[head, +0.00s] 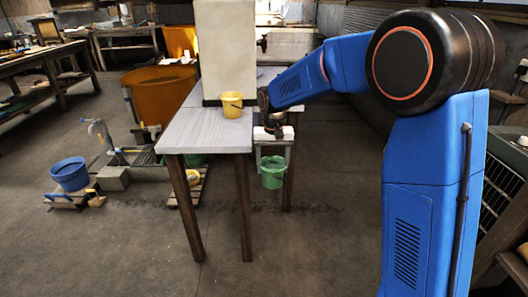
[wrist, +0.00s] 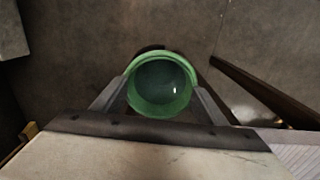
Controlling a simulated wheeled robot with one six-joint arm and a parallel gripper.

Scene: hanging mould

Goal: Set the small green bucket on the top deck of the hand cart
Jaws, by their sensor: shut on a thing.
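The small green bucket (head: 272,174) hangs upright in the air beside the right side of the pale-topped table, below the level of its top. My gripper (head: 272,157) points down and is shut on the bucket near its rim. In the wrist view the bucket (wrist: 161,108) is seen from above, between the two grey fingers of my gripper (wrist: 158,82). Its inside is dark with a small bright spot; I cannot tell what is in it. I cannot make out the hand cart for sure in either view.
A yellow bucket (head: 232,104) stands on the table (head: 205,137), before a tall pale panel (head: 226,45). A blue bucket (head: 70,174), a large orange tub (head: 160,97) and a workbench (head: 40,75) are at left. The floor in front is clear.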

